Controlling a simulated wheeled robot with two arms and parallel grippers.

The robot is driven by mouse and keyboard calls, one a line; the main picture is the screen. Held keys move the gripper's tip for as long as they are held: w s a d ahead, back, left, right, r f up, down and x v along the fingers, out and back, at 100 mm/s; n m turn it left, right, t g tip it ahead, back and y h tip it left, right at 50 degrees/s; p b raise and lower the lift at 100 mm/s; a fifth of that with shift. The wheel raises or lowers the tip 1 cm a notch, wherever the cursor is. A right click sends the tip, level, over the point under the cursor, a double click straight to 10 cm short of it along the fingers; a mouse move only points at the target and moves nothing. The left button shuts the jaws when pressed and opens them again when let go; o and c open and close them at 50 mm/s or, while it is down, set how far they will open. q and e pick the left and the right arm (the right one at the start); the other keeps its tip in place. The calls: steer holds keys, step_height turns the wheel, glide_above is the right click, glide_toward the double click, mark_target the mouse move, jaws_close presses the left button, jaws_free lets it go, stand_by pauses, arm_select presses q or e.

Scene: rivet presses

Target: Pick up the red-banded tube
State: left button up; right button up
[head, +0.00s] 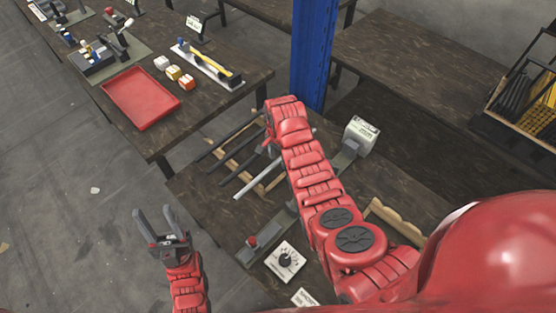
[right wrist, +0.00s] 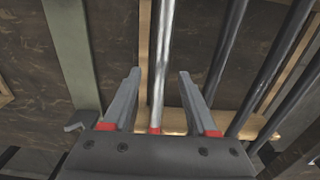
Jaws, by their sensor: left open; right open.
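A silver tube (right wrist: 162,40) runs between the two fingers of my right gripper (right wrist: 160,74) in the right wrist view. The fingers stand open on either side of it, apart from it. A small red patch shows at the tube's near end by the gripper body, perhaps its band. In the head view the silver tube (head: 257,176) lies on a wooden rack (head: 232,162) beside several dark tubes (head: 232,140). My right arm hides most of the right gripper there. My left gripper (head: 155,220) is open and empty over the floor, left of the table.
Dark tubes (right wrist: 228,50) lie close to the right of the right gripper. A press (head: 360,138) and a dial box (head: 285,262) stand on the same table. A blue post (head: 313,50) rises behind my right arm. A red tray (head: 140,97) lies on the far table.

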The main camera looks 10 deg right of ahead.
jaws_close()
stand_by(1.4)
